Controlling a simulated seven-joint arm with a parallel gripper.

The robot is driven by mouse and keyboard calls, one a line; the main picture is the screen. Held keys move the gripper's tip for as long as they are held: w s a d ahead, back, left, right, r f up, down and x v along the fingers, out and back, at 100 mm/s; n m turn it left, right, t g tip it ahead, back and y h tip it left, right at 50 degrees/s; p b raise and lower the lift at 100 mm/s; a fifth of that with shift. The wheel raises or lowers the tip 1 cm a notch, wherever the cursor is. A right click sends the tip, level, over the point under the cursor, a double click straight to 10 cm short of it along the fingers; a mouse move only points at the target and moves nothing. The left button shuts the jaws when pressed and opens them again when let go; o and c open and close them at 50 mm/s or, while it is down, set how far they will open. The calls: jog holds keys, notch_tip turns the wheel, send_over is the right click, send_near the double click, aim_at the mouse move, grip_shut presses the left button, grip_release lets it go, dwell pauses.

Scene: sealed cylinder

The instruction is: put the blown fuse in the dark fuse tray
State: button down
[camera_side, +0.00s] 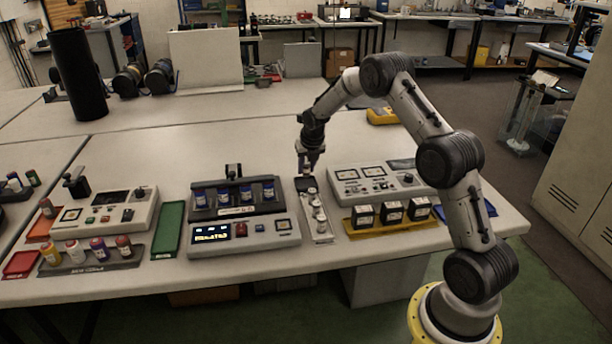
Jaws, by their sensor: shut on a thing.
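My gripper (308,170) points down just above the far end of a narrow pale tray (327,238). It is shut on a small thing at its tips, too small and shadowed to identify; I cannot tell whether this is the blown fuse. Several small whitish cylinders (318,213) stand in a row in the narrow tray, and its far end looks darker. I cannot tell for sure which thing is the dark fuse tray.
Left of the narrow tray, a dark rack (236,212) of blue cylinders stands behind a display panel (213,236). On the right are a meter console (375,183) and a yellow tray (352,231) of black boxes. A green tray (168,230) lies farther left.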

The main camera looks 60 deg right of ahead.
aim_at(306, 175)
jog(key=shift+w+d+f, duration=0.1)
jog(key=shift+w+f, duration=0.05)
jog(key=shift+f, duration=1.55)
jog(key=shift+f, duration=0.1)
jog(key=shift+f, duration=0.1)
jog(key=c, duration=0.9)
grip_release()
